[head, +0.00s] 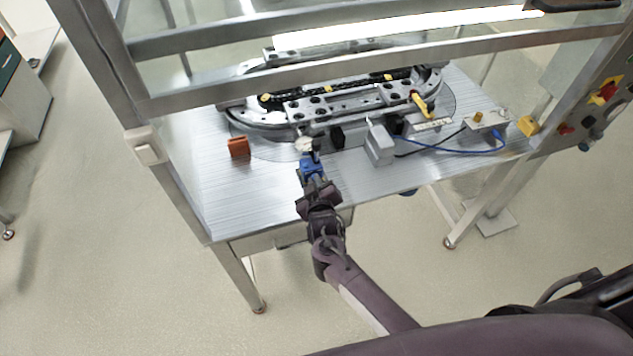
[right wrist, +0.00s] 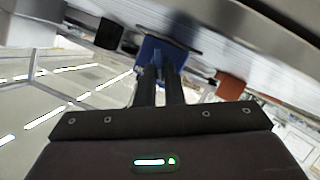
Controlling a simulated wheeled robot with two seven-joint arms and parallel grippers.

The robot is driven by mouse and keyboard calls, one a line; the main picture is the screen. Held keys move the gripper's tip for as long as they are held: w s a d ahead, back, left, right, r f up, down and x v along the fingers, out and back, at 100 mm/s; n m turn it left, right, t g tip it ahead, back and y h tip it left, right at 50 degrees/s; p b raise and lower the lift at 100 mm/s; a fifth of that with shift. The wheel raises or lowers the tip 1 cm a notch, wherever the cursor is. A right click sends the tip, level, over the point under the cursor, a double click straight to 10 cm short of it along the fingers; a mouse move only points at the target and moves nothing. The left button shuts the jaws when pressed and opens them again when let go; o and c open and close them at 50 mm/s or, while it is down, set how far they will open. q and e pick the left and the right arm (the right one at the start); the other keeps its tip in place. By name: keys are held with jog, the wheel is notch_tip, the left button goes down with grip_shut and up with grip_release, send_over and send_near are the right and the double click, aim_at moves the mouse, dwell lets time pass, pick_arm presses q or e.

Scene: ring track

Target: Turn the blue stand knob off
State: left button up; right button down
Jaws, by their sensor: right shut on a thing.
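The blue stand knob (head: 309,167) is at the front of the metal table, below the ring track. It also shows in the right wrist view (right wrist: 165,55), at the tips of my fingers. My right gripper (head: 314,180) reaches in from the front. In the right wrist view its two fingers (right wrist: 160,75) are close together on the blue knob. The fingertips partly cover the knob, so its turn angle is hard to read. My left gripper is in neither view.
The ring track (head: 340,105) stands on the metal table (head: 200,185). An orange block (head: 239,148) lies left of the knob. A grey box (head: 380,145) and a blue cable (head: 450,149) are to the right. A metal frame rail (head: 350,73) crosses above the track.

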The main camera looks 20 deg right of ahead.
jog(key=shift+a+n+h, duration=0.1)
jog(key=shift+n+h, duration=0.3)
jog(key=shift+n, duration=0.2)
dwell(0.3)
jog(key=c, duration=1.5)
grip_release()
jog(key=shift+f, duration=0.1)
jog(key=shift+c, duration=0.2)
jog(key=shift+s, duration=0.1)
jog(key=v, duration=0.7)
jog(key=shift+s+b, duration=0.25)
jog(key=shift+b, duration=0.05)
jog(key=shift+a, duration=0.15)
